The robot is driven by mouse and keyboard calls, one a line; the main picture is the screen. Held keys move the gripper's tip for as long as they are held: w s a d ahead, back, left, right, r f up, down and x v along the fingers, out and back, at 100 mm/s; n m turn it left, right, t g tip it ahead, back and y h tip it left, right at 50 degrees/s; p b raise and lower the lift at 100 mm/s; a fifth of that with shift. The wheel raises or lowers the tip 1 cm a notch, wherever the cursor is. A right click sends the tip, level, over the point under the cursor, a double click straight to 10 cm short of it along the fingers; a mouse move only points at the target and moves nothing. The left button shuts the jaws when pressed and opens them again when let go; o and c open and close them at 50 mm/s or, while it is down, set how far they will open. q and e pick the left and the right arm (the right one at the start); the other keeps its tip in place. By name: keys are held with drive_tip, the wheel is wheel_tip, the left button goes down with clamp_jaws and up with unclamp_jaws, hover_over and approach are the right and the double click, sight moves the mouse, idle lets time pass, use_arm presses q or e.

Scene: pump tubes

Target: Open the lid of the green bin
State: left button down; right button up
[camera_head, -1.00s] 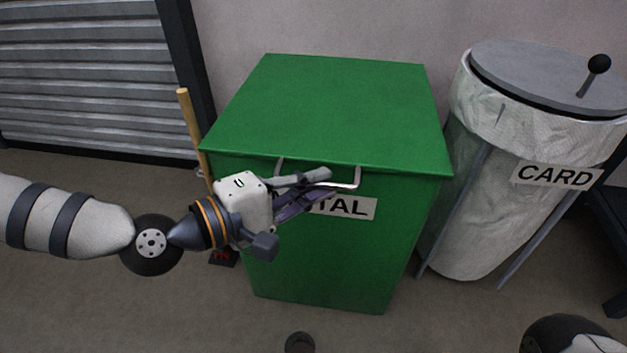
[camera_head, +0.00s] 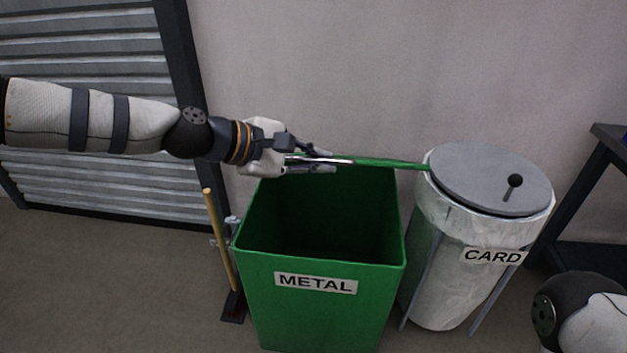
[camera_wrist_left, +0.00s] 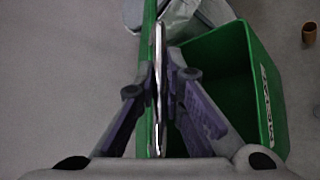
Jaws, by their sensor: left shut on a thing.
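The green bin (camera_head: 320,315) stands against the wall with a METAL label on its front, and its dark inside shows from above. Its green lid (camera_head: 385,163) is raised and shows nearly edge-on at the back of the opening. In the left wrist view the lid (camera_wrist_left: 149,30) is a thin green strip beside the open bin (camera_wrist_left: 220,85). My left gripper (camera_head: 328,160) is shut on the lid's metal handle (camera_wrist_left: 158,75), above the bin's back part. My right gripper is out of view; only a piece of my right arm shows at the lower right.
A CARD bin (camera_head: 425,275) with a grey lid (camera_head: 490,178) and black knob stands close on the right. A wooden-handled tool (camera_head: 219,240) stands at the bin's left. A dark table (camera_head: 590,185) is at the far right. A ribbed shutter (camera_head: 90,190) is behind left.

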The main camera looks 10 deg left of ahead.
use_arm(q)
drive_tip(key=shift+w+r+g+p, duration=0.15)
drive_tip(key=shift+w+r+p, duration=0.1)
drive_tip(key=shift+w+r, duration=0.25)
drive_tip(key=shift+w+r+g+p, duration=0.15)
drive_tip(key=shift+w+r+p, duration=0.1)
drive_tip(key=shift+r, duration=0.45)
drive_tip(key=c, duration=1.7)
unclamp_jaws()
drive_tip(key=shift+a, duration=0.1)
drive_tip(key=v, duration=1.1)
drive_tip(key=shift+s+a+r, duration=0.15)
drive_tip(key=shift+s+a, duration=0.1)
drive_tip(key=shift+s, duration=0.05)
